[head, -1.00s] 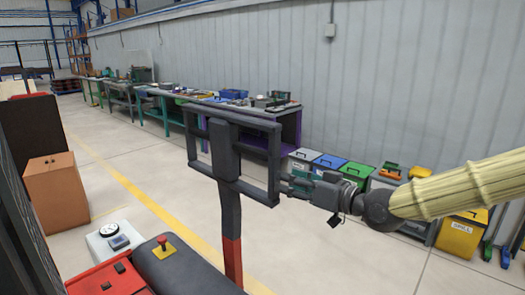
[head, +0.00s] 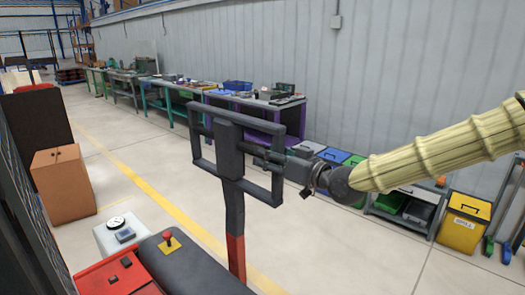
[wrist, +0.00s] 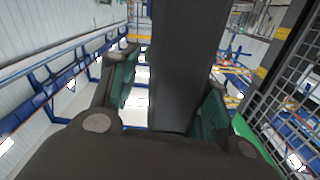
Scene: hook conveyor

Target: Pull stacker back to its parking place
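The stacker's dark upright handle frame (head: 203,168) stands in the middle of the head view on a dark post with a red lower part (head: 236,257). Its red and black body (head: 190,268) is at the bottom left, with a red knob on a yellow plate. My gripper (head: 258,160) is at the frame's right upright, its fingers reaching past it. In the wrist view, a thick dark bar (wrist: 178,70) runs between the two green-padded fingers (wrist: 165,98). A gap shows between the left pad and the bar; contact at the right pad is unclear.
Workbenches (head: 255,112) line the grey wall at the back. Coloured bins and a yellow bin (head: 462,222) stand to the right. A brown cabinet (head: 62,183) is at the left. Open floor with a yellow line (head: 165,207) lies between.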

